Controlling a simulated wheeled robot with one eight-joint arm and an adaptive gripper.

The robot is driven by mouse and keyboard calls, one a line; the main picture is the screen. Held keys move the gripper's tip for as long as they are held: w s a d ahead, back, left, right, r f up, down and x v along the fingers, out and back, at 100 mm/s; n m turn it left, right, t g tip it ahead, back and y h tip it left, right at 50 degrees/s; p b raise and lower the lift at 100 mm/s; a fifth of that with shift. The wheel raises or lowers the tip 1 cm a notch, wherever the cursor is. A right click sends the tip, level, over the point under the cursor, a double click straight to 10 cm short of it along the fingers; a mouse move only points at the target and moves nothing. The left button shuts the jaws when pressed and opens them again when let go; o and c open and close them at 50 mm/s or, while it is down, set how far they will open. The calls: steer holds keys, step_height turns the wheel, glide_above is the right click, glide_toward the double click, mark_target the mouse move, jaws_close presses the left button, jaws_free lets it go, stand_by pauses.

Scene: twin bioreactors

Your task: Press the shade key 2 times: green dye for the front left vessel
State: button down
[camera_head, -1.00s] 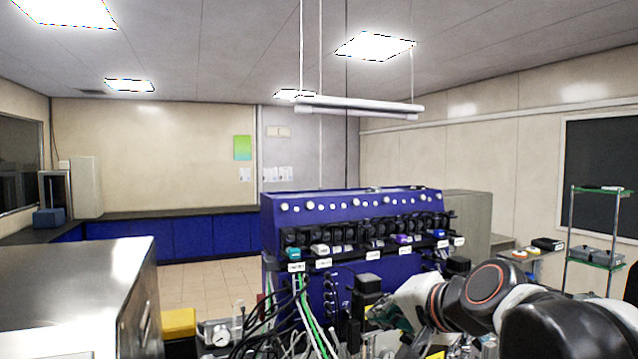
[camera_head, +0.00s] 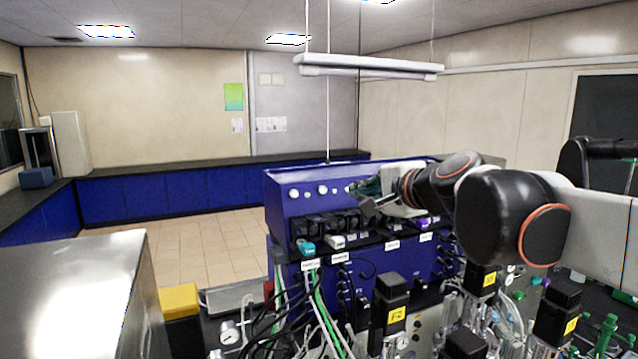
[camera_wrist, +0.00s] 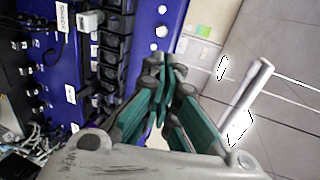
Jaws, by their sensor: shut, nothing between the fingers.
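The blue bioreactor cabinet (camera_head: 285,222) stands mid-picture in the head view, with a row of white round knobs (camera_head: 322,190) along its upper front. Below them, small coloured blocks sit on a ledge, including a teal one (camera_head: 305,246) and a white one (camera_head: 337,241). I cannot tell which part is the shade key. My gripper (camera_head: 366,200) is shut and empty in front of the upper cabinet, hiding some knobs. In the wrist view its green-padded fingers (camera_wrist: 160,78) point towards the blue face and white knobs (camera_wrist: 160,32); contact is not clear. The front left vessel cannot be singled out.
Black units with yellow labels (camera_head: 397,314), tubing and glassware crowd the front. A steel box (camera_head: 70,290) stands at left, with a yellow box (camera_head: 179,301) beside it. A lamp bar (camera_head: 370,68) hangs above the cabinet. The floor behind left is clear.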

mark_target(326, 189)
steer(key=shift+p+x, duration=1.35)
steer(key=shift+x, duration=5.95)
